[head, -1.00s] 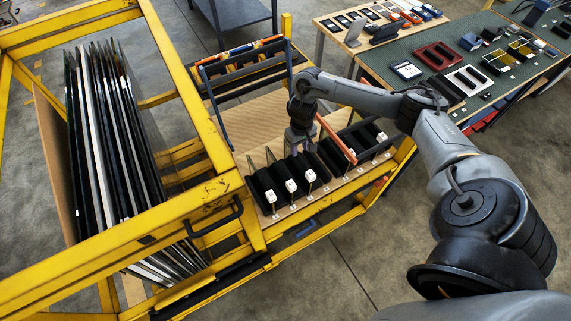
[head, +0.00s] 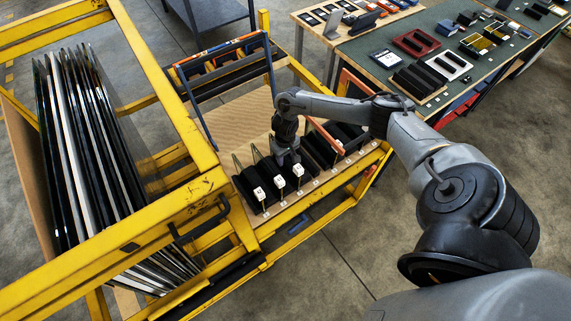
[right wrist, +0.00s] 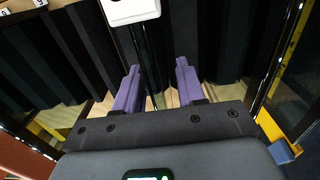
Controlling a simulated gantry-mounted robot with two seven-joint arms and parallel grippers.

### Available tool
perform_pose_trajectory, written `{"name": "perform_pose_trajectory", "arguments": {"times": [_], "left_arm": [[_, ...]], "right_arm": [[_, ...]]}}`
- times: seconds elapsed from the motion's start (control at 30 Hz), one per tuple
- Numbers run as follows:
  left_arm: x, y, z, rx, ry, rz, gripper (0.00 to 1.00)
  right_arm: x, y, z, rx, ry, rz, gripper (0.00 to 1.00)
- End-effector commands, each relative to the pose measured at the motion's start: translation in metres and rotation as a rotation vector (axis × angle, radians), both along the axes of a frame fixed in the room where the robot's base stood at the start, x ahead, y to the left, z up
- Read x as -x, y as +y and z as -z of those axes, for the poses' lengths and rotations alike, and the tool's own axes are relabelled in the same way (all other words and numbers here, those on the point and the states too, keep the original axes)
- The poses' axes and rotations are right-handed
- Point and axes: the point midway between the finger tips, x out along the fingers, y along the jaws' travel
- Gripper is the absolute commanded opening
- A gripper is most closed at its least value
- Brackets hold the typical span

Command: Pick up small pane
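Small panes stand upright in slots between black foam blocks in a wooden-edged rack; the edge of one small pane (head: 237,163) shows at the rack's left end. My right gripper (head: 287,160) is low over this row, its fingers partly hidden by foam and its own wrist. In the right wrist view, the two purple fingers (right wrist: 158,68) are spread apart, with a dark gap and thin, edge-like lines between them. I cannot tell whether they touch a pane. A white tag (right wrist: 131,10) stands just beyond the left finger. My left gripper is not in view.
Large panes (head: 85,140) stand packed in the yellow trolley frame (head: 190,205) at left. An orange-brown bar (head: 326,136) lies across the rack near my right forearm. A green-topped table (head: 440,50) with parts is at upper right.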

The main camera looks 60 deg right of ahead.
Motion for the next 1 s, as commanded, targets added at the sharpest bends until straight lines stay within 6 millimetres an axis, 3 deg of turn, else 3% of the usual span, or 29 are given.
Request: {"name": "perform_pose_trajectory", "arguments": {"times": [0.17,0.43,1.0], "left_arm": [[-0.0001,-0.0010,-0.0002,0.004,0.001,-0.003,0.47],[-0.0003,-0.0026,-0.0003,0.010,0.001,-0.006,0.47],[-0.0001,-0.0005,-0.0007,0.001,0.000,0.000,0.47]], "right_arm": [[0.0000,0.0000,-0.0001,0.000,0.000,0.000,0.39],[0.0000,0.0000,-0.0002,0.000,0.000,0.000,0.00],[-0.0011,-0.0003,-0.0028,0.000,-0.002,0.000,0.00]]}}
